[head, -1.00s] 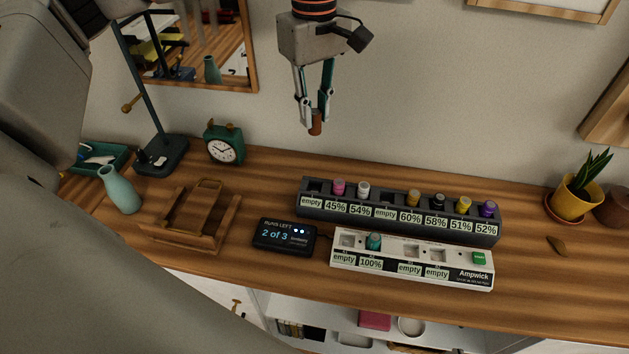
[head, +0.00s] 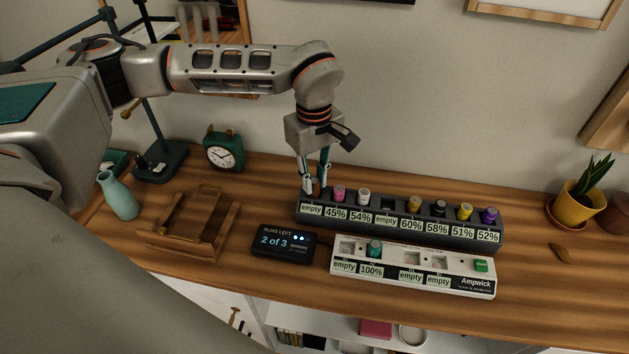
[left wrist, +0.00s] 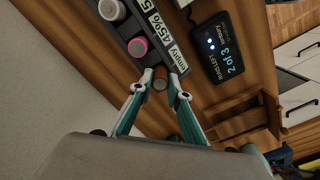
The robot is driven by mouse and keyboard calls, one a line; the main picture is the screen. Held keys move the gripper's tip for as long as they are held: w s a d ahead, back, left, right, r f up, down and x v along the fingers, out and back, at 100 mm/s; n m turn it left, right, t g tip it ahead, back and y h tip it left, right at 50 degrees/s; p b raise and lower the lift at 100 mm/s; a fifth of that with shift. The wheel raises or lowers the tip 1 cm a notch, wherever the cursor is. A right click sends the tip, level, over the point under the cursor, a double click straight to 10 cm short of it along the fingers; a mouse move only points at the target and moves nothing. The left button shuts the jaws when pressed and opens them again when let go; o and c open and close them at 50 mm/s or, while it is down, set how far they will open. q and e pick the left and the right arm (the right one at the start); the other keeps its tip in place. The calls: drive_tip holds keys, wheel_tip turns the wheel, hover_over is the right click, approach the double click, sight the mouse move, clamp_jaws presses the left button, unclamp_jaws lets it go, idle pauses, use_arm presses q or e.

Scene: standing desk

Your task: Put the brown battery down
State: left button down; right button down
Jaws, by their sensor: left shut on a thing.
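My left gripper (head: 314,190) is over the far left slot of the dark battery rack (head: 400,227), the one labelled "empty". It is shut on the brown battery (left wrist: 160,83), which shows between the fingertips in the left wrist view. In the head view the fingers mostly hide the battery, and I cannot tell how deep it sits in the slot. To its right stand a pink battery (head: 339,193) at 45% and a white one (head: 363,196) at 54%. Another rack slot is labelled empty. My right gripper is not in view.
The white Ampwick charger (head: 455,284) in front holds a teal battery (head: 375,248) marked 100%; its other slots read empty. A black display (head: 284,241) reads "2 of 3". A wooden tray (head: 180,243), vase (head: 119,197) and green clock (head: 223,150) stand left.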

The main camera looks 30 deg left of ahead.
sight(314, 180)
use_arm(q)
drive_tip(key=shift+f, duration=0.5)
drive_tip(key=shift+f, duration=0.1)
drive_tip(key=c, duration=1.9)
unclamp_jaws()
drive_tip(key=shift+f, duration=0.1)
wheel_tip(314, 180, up, 12)
drive_tip(key=shift+r, duration=0.2)
